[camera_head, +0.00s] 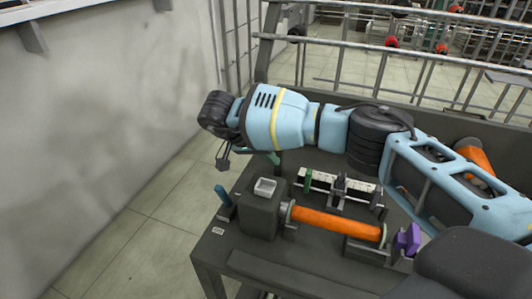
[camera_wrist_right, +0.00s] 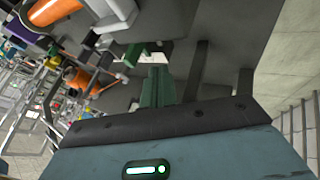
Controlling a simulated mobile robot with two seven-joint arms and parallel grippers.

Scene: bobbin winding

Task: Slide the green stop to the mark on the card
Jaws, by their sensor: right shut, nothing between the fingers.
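The green stop (camera_head: 307,180) stands upright at the left end of a low rail on the bench, by the white card (camera_head: 343,184). The card has dark marks, too small to tell apart. My right gripper (camera_head: 273,158) shows only as greenish fingertips below my forearm, behind and left of the stop. In the right wrist view its green fingers (camera_wrist_right: 157,76) are together and empty. Just beyond them are the green stop (camera_wrist_right: 138,50) and a bit of the white card (camera_wrist_right: 153,58); a small gap or contact cannot be told. My left gripper is out of view.
An orange roll (camera_head: 335,222) lies in front of the rail, between a dark block (camera_head: 262,212) with a white tray on top and a purple piece (camera_head: 407,239). A dark slider post (camera_head: 340,186) stands at the rail. A blue handle (camera_head: 222,195) rises at the bench's left edge.

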